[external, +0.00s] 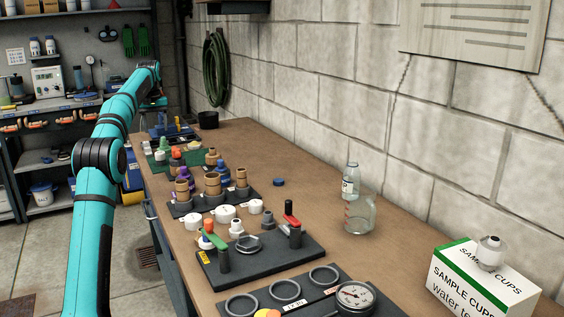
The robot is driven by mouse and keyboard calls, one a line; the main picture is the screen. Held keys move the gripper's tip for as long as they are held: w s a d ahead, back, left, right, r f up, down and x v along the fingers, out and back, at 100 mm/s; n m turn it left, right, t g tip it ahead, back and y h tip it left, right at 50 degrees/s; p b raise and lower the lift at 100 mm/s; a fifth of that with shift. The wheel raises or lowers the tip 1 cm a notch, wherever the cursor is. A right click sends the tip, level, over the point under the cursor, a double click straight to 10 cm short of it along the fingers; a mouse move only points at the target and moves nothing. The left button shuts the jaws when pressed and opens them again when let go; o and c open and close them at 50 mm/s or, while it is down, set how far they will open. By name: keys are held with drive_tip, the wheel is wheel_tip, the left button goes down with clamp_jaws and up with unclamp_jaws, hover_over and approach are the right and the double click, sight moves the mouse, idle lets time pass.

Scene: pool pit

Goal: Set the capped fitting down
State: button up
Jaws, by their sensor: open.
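My arm reaches from the lower left along the bench to its far end, where my gripper (161,117) hangs low over the bench, small and dark. Its jaws are open; the fingertips are too small to make out clearly. I cannot tell which piece is the capped fitting. Several fittings with coloured caps stand near a green tray (160,168), including an orange-topped one (177,154). A dark rack (185,213) in front of them holds brown fittings (212,184) and others with purple and blue parts.
A dark board with valves (285,262), a gauge (355,296), white caps (225,213), a clear jug (359,215) and bottle (350,182) stand nearer. Bench near the wall (310,180) is mostly clear.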

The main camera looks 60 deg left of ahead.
drive_tip(key=w+d+r+m+t+y, duration=0.15)
drive_tip(key=w+d+r, duration=0.4)
drive_tip(key=d, duration=0.55)
drive_tip(key=w+d+r+m+t+y, duration=0.15)
drive_tip(key=w+d+r, duration=0.35)
drive_tip(key=d, duration=0.5)
drive_tip(key=w+d+r+m+t+y, duration=0.15)
drive_tip(key=w+d+r, duration=0.25)
drive_tip(key=w+d, duration=0.5)
drive_tip(key=s+d+r+m+t, duration=0.2)
drive_tip(key=d+m, duration=0.1)
drive_tip(key=d, duration=1.3)
drive_tip(key=s+d+r+m+t, duration=0.1)
drive_tip(key=s+d+m+t, duration=0.15)
drive_tip(key=d, duration=1.05)
drive_tip(key=s+d+f+m+t+h, duration=0.2)
drive_tip(key=s+d+f+m+t, duration=0.1)
drive_tip(key=s+d, duration=0.7)
drive_tip(key=s+d+f+m+t+h, duration=0.2)
drive_tip(key=s+d+f+t, duration=0.3)
drive_tip(key=s+d, duration=0.6)
drive_tip(key=d+m, duration=0.1)
drive_tip(key=d, duration=0.3)
drive_tip(key=shift+f, duration=0.3)
drive_tip(key=shift+h, duration=0.25)
